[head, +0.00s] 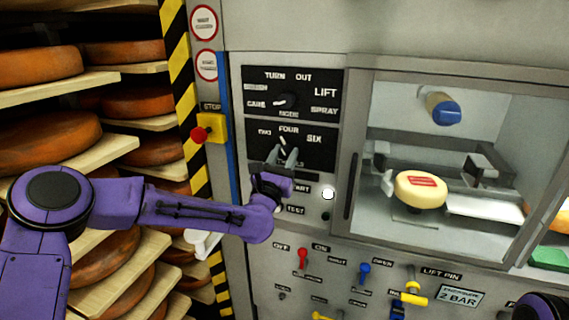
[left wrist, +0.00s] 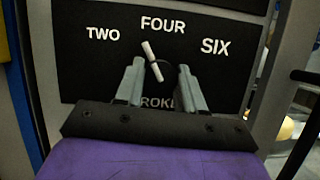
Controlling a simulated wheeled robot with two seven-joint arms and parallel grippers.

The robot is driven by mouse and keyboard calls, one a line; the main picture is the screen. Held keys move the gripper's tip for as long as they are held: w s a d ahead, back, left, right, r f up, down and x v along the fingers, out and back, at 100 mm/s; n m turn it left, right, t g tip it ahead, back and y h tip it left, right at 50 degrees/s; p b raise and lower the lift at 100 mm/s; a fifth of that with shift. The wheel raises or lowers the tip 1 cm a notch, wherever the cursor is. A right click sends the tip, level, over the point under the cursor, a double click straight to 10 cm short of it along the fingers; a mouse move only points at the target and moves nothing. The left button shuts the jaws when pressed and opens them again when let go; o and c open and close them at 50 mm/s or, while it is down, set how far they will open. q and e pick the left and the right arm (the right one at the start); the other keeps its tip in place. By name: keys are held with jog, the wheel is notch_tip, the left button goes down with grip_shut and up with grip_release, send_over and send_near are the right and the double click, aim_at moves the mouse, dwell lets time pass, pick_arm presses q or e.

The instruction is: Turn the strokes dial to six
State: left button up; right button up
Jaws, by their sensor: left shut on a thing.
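The strokes dial (head: 283,142) sits on a black panel (head: 318,158) with the labels TWO, FOUR and SIX. In the left wrist view the dial's white pointer (left wrist: 152,60) leans up and slightly left, its upper end between TWO and FOUR, nearer FOUR. SIX (left wrist: 215,46) is to the right. My left gripper (head: 282,156) is at the dial, one finger on each side, shut on it. The fingers (left wrist: 160,84) also show in the left wrist view, and the STROKES label is partly hidden behind them. My right gripper is not in view.
Above is a mode dial (head: 288,101) on its own panel. A red stop button (head: 200,134) is at the left, and a lit white button (head: 327,194) is below right. A glazed chamber (head: 450,150) holds a pale cheese wheel (head: 420,189). Cheese shelves (head: 60,89) stand left.

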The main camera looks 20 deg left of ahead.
pick_arm(q)
jog(key=m+h+b, duration=0.1)
jog(key=m, duration=0.1)
jog(key=m+h+b, duration=0.1)
jog(key=m, duration=0.2)
jog(key=shift+a+g+h, duration=0.1)
jog(key=shift+g+h, duration=0.2)
jog(key=m+g+h, duration=0.1)
jog(key=m, duration=0.3)
jog(key=shift+h, duration=0.4)
jog(key=m+g, duration=0.1)
jog(key=m, duration=0.1)
jog(key=shift+r+m+h, duration=0.1)
jog(key=shift+m+h, duration=0.3)
jog(key=m+g, duration=0.1)
jog(key=m, duration=0.3)
jog(key=shift+r+h+p, duration=0.1)
jog(key=shift+h+p, duration=0.2)
jog(key=shift+p, duration=0.05)
jog(key=shift+m+g+p, duration=0.65)
jog(key=shift+m+g, duration=0.05)
jog(key=shift+m, duration=0.9)
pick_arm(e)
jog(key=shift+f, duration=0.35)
pick_arm(q)
jog(key=o, duration=1)
